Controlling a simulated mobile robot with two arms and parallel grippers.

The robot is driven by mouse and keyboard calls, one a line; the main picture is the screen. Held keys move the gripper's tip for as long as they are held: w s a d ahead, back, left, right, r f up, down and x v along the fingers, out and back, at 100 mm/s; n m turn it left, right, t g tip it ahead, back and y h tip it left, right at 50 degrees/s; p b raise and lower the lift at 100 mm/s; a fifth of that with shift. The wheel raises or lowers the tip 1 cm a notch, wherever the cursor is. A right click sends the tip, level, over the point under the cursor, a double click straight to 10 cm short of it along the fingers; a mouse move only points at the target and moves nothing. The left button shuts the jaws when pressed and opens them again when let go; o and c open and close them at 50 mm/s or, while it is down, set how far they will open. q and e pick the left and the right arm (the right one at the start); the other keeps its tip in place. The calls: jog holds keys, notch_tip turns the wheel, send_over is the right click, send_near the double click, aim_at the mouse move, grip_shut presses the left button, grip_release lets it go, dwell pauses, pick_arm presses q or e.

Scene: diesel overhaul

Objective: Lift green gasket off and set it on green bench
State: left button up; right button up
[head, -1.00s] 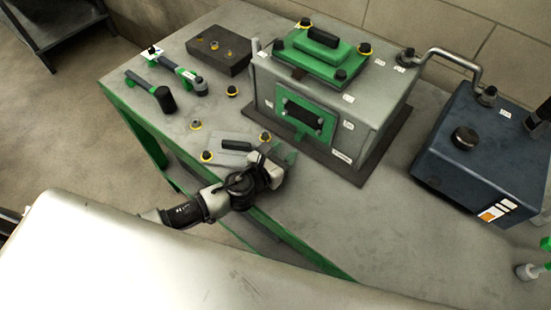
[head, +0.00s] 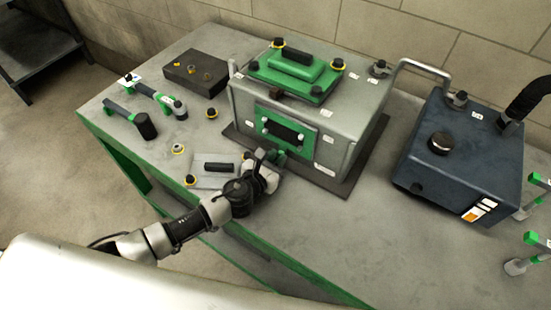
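The green gasket (head: 262,118) is a flat green frame around a dark opening on the front face of the grey metal housing (head: 345,135), with pale stud ends at its corners. My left gripper (head: 270,157) is just in front of the housing, at the gasket's lower edge. Its fingers overlap the green there, so I cannot tell whether they touch the gasket or are closed on it. The green bench (head: 330,230) has a grey top and green edges; it carries the housing. My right gripper is not in view.
A grey cover plate with a black handle (head: 213,179) lies beside my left gripper. Tools (head: 145,125), a dark block (head: 195,72) and several loose nuts are at the left. A blue tank (head: 465,160) stands at the right. The front right of the bench top is clear.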

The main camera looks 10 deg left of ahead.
pick_arm(q)
grip_shut()
jog(key=shift+s+a, duration=0.25)
jog(key=shift+s, duration=0.3)
jog(key=shift+f+v, duration=0.2)
jog(key=shift+v, duration=0.75)
jog(key=shift+f+v, duration=0.15)
jog(key=shift+v, duration=0.8)
jog(key=shift+s, duration=0.1)
jog(key=f+v, duration=0.1)
jog(key=v, duration=0.3)
jog(key=f+b+v, duration=0.1)
jog(key=v, duration=0.3)
jog(key=b+v, duration=0.1)
jog(key=v, duration=0.3)
jog(key=shift+s+a+f, duration=0.2)
jog(key=shift+s+f, duration=0.15)
jog(key=shift+s, duration=0.15)
jog(key=shift+s+a+r+b, duration=0.2)
jog(key=shift+s+b, duration=0.1)
jog(key=shift+s, duration=0.2)
